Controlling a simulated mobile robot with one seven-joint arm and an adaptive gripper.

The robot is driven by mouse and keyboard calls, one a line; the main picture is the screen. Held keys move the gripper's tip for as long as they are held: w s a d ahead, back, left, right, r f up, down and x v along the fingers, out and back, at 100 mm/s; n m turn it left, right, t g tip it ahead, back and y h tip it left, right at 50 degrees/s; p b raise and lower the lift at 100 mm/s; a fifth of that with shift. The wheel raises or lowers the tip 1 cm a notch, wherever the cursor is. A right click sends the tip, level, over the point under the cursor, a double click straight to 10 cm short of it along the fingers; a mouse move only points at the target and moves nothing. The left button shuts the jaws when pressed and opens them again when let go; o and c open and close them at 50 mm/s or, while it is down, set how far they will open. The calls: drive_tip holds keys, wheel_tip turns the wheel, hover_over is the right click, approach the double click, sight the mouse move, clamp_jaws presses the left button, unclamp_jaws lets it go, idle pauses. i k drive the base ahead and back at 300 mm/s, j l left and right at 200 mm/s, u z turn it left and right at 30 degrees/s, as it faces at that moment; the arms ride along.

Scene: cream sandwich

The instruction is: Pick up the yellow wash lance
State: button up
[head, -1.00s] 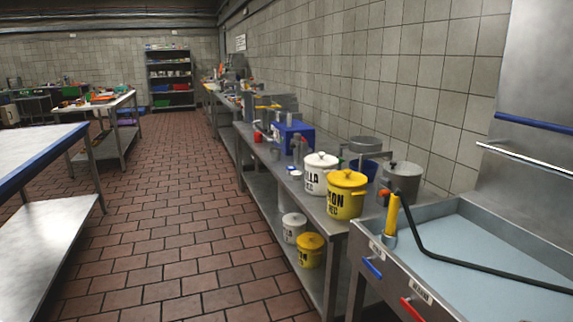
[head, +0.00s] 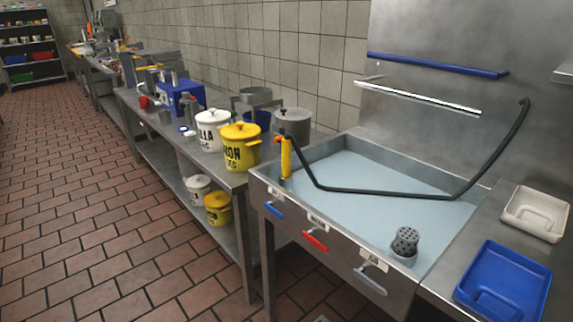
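The yellow wash lance (head: 286,158) stands nearly upright at the left front corner of the steel wash basin (head: 262,190). A small orange-red part shows near its top. A black hose (head: 385,191) runs from the lance's top, down across the pale blue basin floor, then up to the back wall at the right. The lower end of the lance sits by a small grey holder at the basin's corner. My gripper is not in view.
Blue, red and grey handles line the basin front. A perforated grey cup (head: 405,243) stands at its front right. A blue tray (head: 506,284) and white tray (head: 536,213) lie right. Yellow (head: 240,148) and white (head: 211,130) pots stand left. The tiled floor (head: 90,220) is clear.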

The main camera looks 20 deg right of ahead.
sight(285, 144)
drive_tip(key=i+j, duration=0.15)
drive_tip(key=j, duration=0.15)
drive_tip(key=i+j, duration=0.15)
drive_tip(key=j, duration=0.15)
drive_tip(key=i+j, duration=0.15)
drive_tip(key=j, duration=0.15)
drive_tip(key=z, duration=0.45)
drive_tip(key=j+z, duration=0.1)
drive_tip(key=z, duration=0.75)
drive_tip(key=j+z, duration=0.1)
drive_tip(key=z, duration=0.8)
